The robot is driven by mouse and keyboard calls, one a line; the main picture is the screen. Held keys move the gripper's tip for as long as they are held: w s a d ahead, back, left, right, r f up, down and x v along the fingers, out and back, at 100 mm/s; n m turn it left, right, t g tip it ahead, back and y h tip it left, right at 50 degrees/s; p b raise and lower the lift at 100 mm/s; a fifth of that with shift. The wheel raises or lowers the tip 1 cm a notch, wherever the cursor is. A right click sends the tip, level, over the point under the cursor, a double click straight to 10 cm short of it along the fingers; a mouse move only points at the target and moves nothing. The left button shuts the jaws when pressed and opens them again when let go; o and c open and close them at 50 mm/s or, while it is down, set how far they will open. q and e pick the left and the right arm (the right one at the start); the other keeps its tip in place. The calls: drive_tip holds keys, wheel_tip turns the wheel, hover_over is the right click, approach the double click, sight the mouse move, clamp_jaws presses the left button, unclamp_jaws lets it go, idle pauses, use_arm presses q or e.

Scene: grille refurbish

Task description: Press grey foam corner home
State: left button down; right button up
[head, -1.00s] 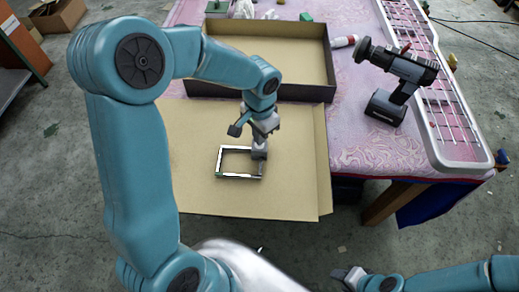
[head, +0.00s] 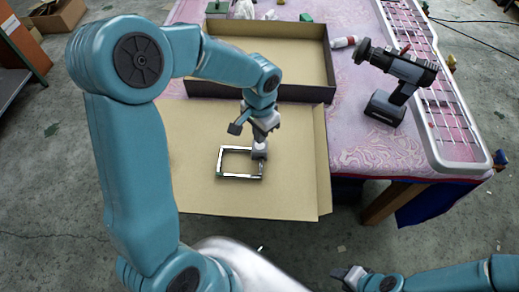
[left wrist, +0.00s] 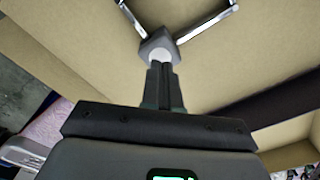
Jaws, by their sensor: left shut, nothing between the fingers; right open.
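A rectangular frame (head: 240,178) with dark and white edges lies on the cardboard sheet. A grey foam corner (head: 260,154) sits at its far right corner; in the left wrist view the foam corner (left wrist: 153,45) is at the meeting of two frame bars. My left gripper (head: 260,145) is shut and empty, its fingertips (left wrist: 161,68) right at the foam corner, seemingly touching it. The fingertips hide part of the foam, so I cannot tell how fully it is seated. My right gripper (head: 347,274) is open and empty at the bottom, away from the frame.
The flat cardboard (head: 290,195) around the frame is clear. An open box (head: 322,92) stands behind it. A drill (head: 399,75) and a white rack (head: 447,120) are at the right of the table.

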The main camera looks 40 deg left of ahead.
use_arm(q)
drive_tip(key=shift+f, duration=0.15)
drive_tip(key=shift+f+b, duration=1.15)
idle(1.0)
drive_tip(key=shift+r+p, duration=0.7)
drive_tip(key=shift+r, duration=0.6)
wheel_tip(320, 180, up, 7)
drive_tip(key=p, duration=0.5)
